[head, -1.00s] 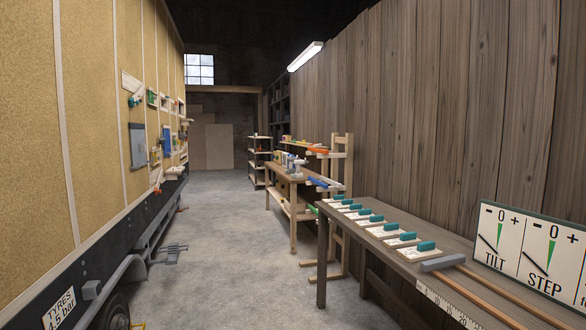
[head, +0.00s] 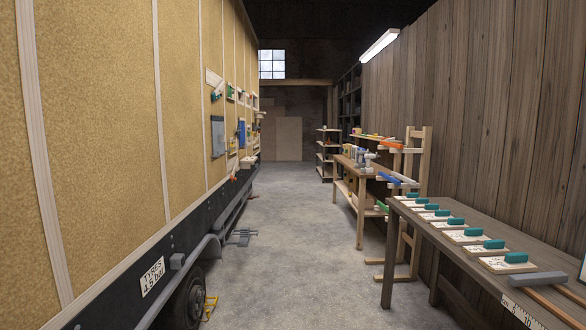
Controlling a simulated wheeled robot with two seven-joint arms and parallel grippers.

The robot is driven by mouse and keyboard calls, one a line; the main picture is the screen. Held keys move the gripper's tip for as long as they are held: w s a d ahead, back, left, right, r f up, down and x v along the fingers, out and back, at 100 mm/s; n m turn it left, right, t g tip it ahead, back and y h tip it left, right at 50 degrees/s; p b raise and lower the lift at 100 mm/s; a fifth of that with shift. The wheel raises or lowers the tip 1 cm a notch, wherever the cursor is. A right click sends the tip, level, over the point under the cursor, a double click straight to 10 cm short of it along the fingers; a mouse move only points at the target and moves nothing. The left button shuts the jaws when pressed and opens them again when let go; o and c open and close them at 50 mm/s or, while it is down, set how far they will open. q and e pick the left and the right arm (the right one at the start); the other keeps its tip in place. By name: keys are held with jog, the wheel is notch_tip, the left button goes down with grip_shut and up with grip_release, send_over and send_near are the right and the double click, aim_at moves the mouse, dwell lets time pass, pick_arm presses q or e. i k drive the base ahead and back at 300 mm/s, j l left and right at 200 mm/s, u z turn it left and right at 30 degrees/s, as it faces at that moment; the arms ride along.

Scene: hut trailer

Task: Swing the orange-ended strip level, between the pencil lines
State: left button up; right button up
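Boards and small fittings are mounted on the tan trailer wall (head: 105,130), some way ahead on the left. Among them a small orange-red piece (head: 233,178) hangs low near the wall's bottom edge. It may be the end of the orange-ended strip, but it is too small to tell. A pale, tilted strip (head: 214,79) sits higher up, with a teal piece below it. Pencil lines cannot be made out at this distance. Neither of my grippers is in view.
A bench (head: 468,217) with several teal-topped blocks stands at the right. Beyond it are a wooden rack (head: 421,185) and a workbench (head: 346,165). A wheel (head: 186,300) and a yellow stand (head: 210,307) are low left. The concrete aisle (head: 300,240) between is clear.

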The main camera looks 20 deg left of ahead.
aim_at(232, 178)
jog(key=i+j+u, duration=0.2)
jog(key=i, duration=0.3)
jog(key=i+u, duration=0.3)
jog(key=i, duration=5.45)
